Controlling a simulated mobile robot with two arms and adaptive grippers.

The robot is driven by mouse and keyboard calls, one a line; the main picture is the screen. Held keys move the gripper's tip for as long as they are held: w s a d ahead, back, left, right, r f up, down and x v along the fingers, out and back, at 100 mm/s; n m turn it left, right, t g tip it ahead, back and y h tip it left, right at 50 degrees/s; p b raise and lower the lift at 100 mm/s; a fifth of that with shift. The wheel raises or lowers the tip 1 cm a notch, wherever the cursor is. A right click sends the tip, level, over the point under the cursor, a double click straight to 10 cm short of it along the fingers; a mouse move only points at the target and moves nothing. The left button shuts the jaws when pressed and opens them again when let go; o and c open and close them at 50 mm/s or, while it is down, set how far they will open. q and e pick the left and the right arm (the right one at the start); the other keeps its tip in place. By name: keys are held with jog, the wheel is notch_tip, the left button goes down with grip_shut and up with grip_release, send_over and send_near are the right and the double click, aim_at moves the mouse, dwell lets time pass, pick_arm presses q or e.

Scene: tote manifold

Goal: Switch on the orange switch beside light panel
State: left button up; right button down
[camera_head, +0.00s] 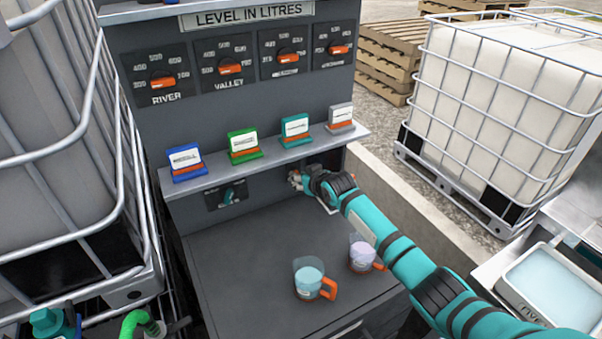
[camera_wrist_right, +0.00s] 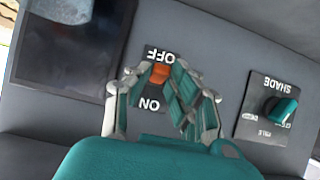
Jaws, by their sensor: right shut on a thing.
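The orange switch (camera_wrist_right: 160,73) sits on a small dark plate marked OFF and ON in the right wrist view, where the lettering appears upside down. Its orange lever is at the OFF end. A dark rectangular panel (camera_wrist_right: 75,45), apparently the light panel, is beside it and looks unlit. My right gripper (camera_wrist_right: 158,77) is shut on the orange switch, with its fingers on either side of the lever. In the head view my right gripper (camera_head: 297,180) is at the wall under the shelf and hides the switch. My left gripper is not in view.
A SHADE knob (camera_wrist_right: 282,108) is beside the switch. Several coloured cards stand on the shelf (camera_head: 217,163) above. Two jugs with orange handles, one (camera_head: 309,281) nearer and one (camera_head: 362,252) by my arm, stand on the grey worktop (camera_head: 230,260). Caged totes flank the station.

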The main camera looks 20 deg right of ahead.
jog(key=shift+r+g+p, duration=0.2)
jog(key=shift+g+p, duration=0.25)
jog(key=shift+g, duration=0.25)
jog(key=c, duration=1.2)
grip_release()
jog(key=v, duration=1.2)
jog(key=shift+a, duration=0.1)
